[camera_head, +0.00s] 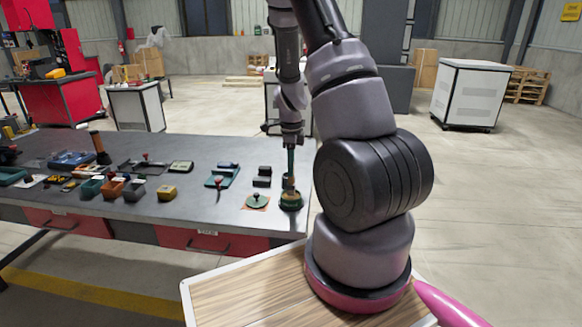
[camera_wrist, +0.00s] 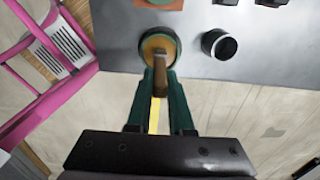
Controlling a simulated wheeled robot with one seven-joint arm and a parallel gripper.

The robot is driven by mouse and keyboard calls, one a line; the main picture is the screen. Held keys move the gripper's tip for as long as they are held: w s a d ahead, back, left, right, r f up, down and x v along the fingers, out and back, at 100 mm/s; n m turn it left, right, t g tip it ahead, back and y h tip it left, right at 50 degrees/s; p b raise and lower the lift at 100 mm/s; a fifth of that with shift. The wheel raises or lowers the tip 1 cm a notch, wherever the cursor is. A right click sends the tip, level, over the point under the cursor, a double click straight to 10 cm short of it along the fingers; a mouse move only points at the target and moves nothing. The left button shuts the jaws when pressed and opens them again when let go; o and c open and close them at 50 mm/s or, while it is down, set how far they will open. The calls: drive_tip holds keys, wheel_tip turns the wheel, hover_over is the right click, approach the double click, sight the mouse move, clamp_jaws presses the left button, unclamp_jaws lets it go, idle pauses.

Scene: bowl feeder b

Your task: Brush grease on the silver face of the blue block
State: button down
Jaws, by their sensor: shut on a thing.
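My gripper (camera_head: 290,172) points down over the front right corner of the dark table. In the wrist view its green fingers (camera_wrist: 161,98) are shut on a brush with a brown shaft (camera_wrist: 161,62). The brush's far end reaches over a round green grease pot (camera_wrist: 148,40) with a tan inside; whether the bristles touch the grease is hidden. The same pot (camera_head: 291,204) stands near the table edge in the head view. A blue piece (camera_head: 70,158) lies at the far left of the table. I cannot make out a silver face or confirm it is the block.
A green lid-like disc (camera_head: 257,201) on an orange mat lies left of the pot. A black cup (camera_wrist: 210,43) stands beside the pot. Dark blocks (camera_head: 262,181), a green fixture (camera_head: 221,180) and a yellow block (camera_head: 167,192) are left. Bare table lies between these.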

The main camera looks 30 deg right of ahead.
drive_tip(key=shift+f, duration=0.45)
idle(1.1)
drive_tip(key=shift+r, duration=3.5)
